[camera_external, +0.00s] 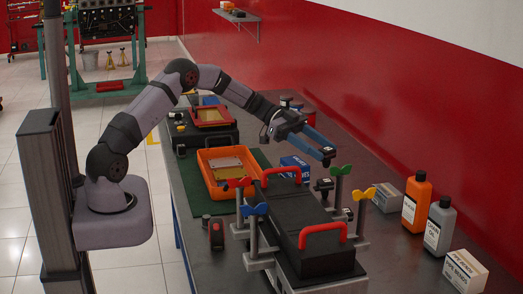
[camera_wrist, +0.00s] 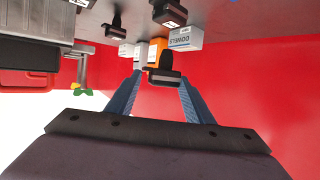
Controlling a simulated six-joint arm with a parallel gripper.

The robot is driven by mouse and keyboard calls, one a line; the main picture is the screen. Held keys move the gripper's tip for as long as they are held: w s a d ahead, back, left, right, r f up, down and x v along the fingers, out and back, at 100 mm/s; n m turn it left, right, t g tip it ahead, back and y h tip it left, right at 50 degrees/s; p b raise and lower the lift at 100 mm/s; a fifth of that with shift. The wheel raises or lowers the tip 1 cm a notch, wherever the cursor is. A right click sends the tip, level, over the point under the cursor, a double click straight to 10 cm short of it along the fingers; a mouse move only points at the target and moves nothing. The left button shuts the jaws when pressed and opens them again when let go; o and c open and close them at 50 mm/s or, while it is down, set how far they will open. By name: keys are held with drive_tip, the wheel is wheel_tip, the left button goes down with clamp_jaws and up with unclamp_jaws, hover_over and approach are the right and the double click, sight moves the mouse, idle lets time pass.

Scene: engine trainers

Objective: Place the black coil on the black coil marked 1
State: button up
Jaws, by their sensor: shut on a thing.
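My gripper (camera_external: 326,150) has blue fingers and is shut on a black coil (camera_external: 327,161), held above the table behind the engine block. In the wrist view the held black coil (camera_wrist: 163,74) sits between the tips of my gripper (camera_wrist: 160,82). Other black coils stand on the table: one below the gripper (camera_external: 323,187) and one beside the block (camera_external: 348,213). The wrist view shows coils with small white labels, one at left (camera_wrist: 116,30) and one at top (camera_wrist: 169,13). The label marks are too small to read.
The black engine block (camera_external: 305,222) has red handles and coloured clamp knobs close to the standing coils. Orange bottle (camera_external: 416,202), grey bottle (camera_external: 439,227) and boxes stand at right. An orange tray (camera_external: 208,187) lies left. The red wall is behind the table.

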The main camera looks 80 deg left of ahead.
drive_tip(key=shift+f+p, duration=0.5)
drive_tip(key=shift+f, duration=1.3)
drive_tip(key=shift+f+b, duration=0.25)
drive_tip(key=shift+b, duration=0.15)
drive_tip(key=o, duration=1.1)
drive_tip(key=shift+o, duration=0.2)
drive_tip(key=shift+r+p, duration=0.2)
drive_tip(key=shift+p, duration=0.1)
drive_tip(key=shift+r, duration=0.15)
drive_tip(key=b+v, duration=0.3)
drive_tip(key=v, duration=0.9)
drive_tip(key=shift+b, duration=0.3)
